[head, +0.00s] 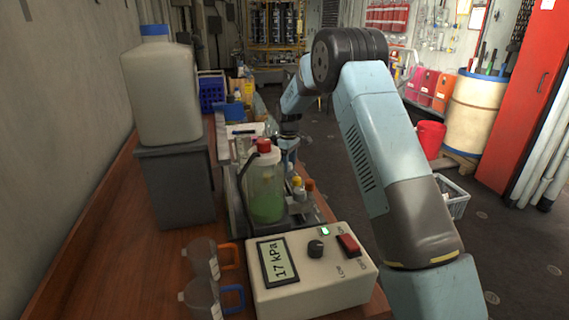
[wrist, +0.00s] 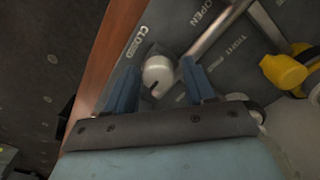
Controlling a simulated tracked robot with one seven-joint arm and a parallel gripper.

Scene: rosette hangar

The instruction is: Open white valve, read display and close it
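In the wrist view, the white valve (wrist: 158,72) is a rounded white knob on a grey panel (wrist: 172,28) marked "CLOSED" and "OPEN". The knob lies beside the "CLOSED" lettering, with a metal pipe running up and right from near it. My gripper (wrist: 160,78) has its two blue fingers apart, one on each side of the knob, with small gaps showing; contact is not clear. In the head view, the display (head: 278,262) on a cream box (head: 312,280) reads "17 kPa". The valve is hidden there, and my gripper is partly hidden beyond the bottle.
A red-capped bottle with green liquid (head: 265,190) stands behind the display box. Two clear mugs (head: 202,258) stand left of the box. A large white jug (head: 162,90) sits on a grey block (head: 177,185). A yellow part (wrist: 284,71) lies right of my fingers.

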